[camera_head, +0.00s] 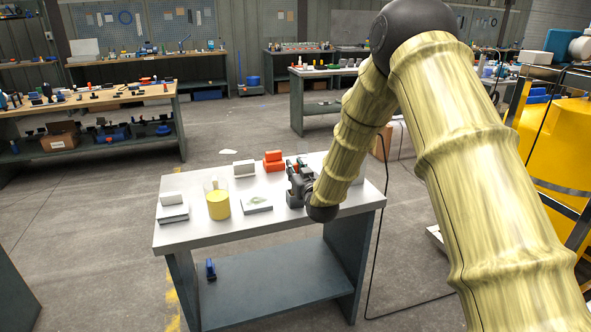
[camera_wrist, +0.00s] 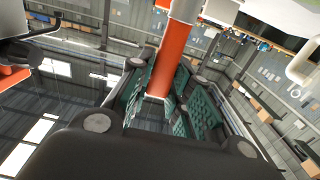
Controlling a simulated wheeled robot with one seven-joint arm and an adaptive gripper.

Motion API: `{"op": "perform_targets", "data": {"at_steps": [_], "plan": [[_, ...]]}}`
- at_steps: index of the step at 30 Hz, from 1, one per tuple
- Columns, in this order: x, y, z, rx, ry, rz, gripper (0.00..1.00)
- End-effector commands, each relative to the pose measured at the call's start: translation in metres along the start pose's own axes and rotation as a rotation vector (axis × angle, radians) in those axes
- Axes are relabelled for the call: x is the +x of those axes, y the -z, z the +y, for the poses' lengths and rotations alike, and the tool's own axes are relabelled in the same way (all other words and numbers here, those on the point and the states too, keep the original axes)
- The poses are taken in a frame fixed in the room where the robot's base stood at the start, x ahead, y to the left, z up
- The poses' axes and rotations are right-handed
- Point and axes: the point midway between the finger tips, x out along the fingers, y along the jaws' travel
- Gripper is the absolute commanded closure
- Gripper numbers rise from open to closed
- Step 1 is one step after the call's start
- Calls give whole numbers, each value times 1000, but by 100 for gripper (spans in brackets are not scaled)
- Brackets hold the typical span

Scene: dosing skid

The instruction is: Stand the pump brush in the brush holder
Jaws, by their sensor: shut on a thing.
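In the wrist view, my gripper (camera_wrist: 165,88) has its green-padded fingers closed on an orange-red handle, which I take to be the pump brush (camera_wrist: 169,58). The handle runs upward in the picture to a pale grey section at the top edge. In the head view, my gripper (camera_head: 297,174) is over the right part of the white table (camera_head: 240,233); the brush cannot be made out there. I cannot pick out the brush holder for sure in either view; my arm hides part of the table's right side.
On the table stand a clear vessel with yellow contents (camera_head: 218,204), a flat tray (camera_head: 257,205), a grey box with a white top (camera_head: 172,210), a white block (camera_head: 244,168) and orange-red blocks (camera_head: 273,161). A yellow tank (camera_head: 560,145) stands at right. The table's front strip is clear.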

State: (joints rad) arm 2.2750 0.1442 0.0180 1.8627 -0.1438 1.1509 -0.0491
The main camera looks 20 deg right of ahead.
Motion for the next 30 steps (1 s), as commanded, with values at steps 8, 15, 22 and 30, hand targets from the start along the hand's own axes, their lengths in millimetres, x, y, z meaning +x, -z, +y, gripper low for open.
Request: {"op": "perform_targets", "data": {"at_steps": [8, 15, 22, 30], "plan": [[0, -6, 0, 0, 0, 0, 100], [0, -10, 0, 0, 0, 0, 100], [0, -12, 0, 0, 0, 0, 62], [0, -12, 0, 0, 0, 0, 55]]}}
